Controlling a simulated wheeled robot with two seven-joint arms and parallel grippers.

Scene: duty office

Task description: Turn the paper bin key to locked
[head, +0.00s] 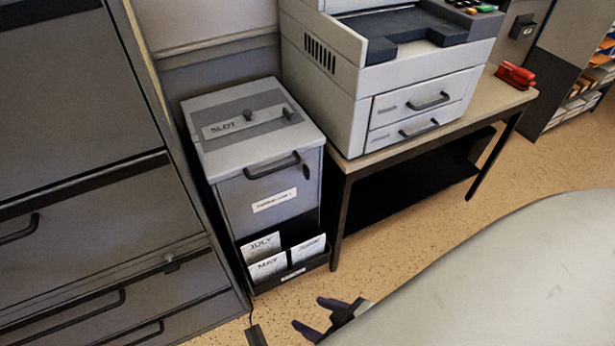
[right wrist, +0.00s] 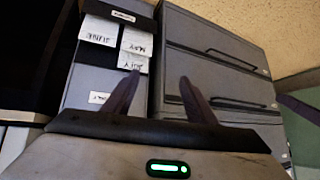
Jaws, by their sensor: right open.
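The grey paper bin (head: 235,190) stands between the drawer cabinet and the printer table, its top marked SLOT. A small dark piece (head: 306,171), seemingly the key, sits at the upper right of its front, right of the black handle (head: 272,167). It is too small to tell which way it is turned. My right gripper (head: 308,312) is open and empty, low in front of the bin and apart from it. In the right wrist view its two fingers (right wrist: 158,80) are spread, with the bin's card holder beyond them, upside down. My left gripper is out of view.
The grey drawer cabinet (head: 90,215) stands close on the bin's left. A printer (head: 385,75) is on the table (head: 365,160) to the right, with a red stapler (head: 515,76). Cards (head: 267,265) stand in the front holder. Open floor (head: 415,240) lies before the table.

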